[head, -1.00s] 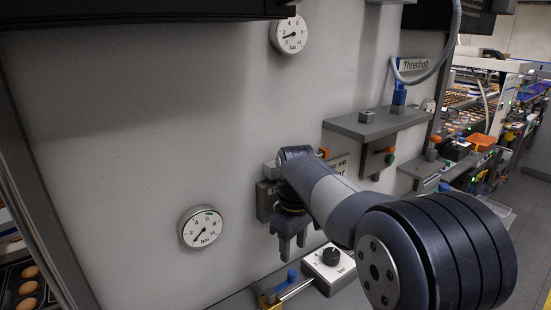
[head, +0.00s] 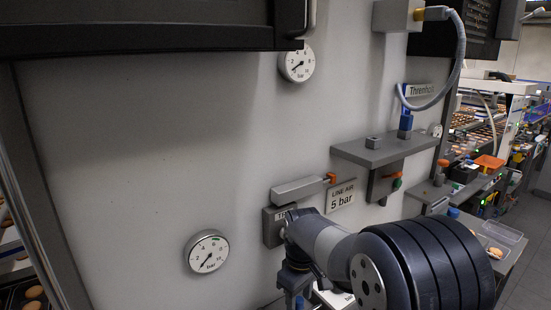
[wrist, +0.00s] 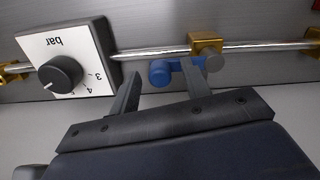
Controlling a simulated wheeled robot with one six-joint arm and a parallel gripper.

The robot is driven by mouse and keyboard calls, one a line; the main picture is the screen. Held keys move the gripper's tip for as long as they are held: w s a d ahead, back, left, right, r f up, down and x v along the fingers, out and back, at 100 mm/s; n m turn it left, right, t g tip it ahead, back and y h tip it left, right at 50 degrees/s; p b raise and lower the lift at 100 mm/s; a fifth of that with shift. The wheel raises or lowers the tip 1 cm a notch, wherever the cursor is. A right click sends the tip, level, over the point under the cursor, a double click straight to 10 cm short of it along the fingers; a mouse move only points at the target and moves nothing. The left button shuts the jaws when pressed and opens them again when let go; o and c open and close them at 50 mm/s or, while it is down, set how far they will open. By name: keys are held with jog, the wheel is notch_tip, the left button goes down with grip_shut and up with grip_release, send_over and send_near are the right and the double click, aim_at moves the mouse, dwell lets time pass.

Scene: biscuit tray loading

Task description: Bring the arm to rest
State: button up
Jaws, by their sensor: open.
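My gripper (wrist: 160,92) is open, with its two dark fingers apart and nothing between them in the wrist view. In the head view my gripper (head: 293,298) hangs at the bottom edge, below my bent arm, its tips cut off or hard to make out. In the wrist view a white-faced regulator block with a black knob (wrist: 60,73) stands beyond the left finger. A blue valve handle (wrist: 160,72) on a metal pipe (wrist: 150,53) lies just beyond the fingertips. I cannot tell whether a finger touches it.
The grey wall panel carries an upper gauge (head: 297,64), a lower gauge (head: 207,253) and a "LINE AIR 5 bar" plate (head: 342,196). Brass clamps (wrist: 205,43) hold the pipe. The panel's left part is bare.

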jog(key=shift+w, duration=0.1)
jog(key=shift+a+r, duration=0.1)
jog(key=shift+r, duration=0.15)
notch_tip(320, 180, up, 10)
notch_tip(320, 180, down, 11)
jog(key=shift+r, duration=0.1)
jog(key=shift+m, duration=0.3)
jog(key=s+a+r+m+b, duration=0.1)
jog(key=s+m+b, duration=0.5)
jog(key=m, duration=1.1)
jog(key=shift+s+a+r, duration=0.35)
jog(key=shift+s+r, duration=0.25)
jog(key=shift+s, duration=1.05)
jog(key=shift+d, duration=0.1)
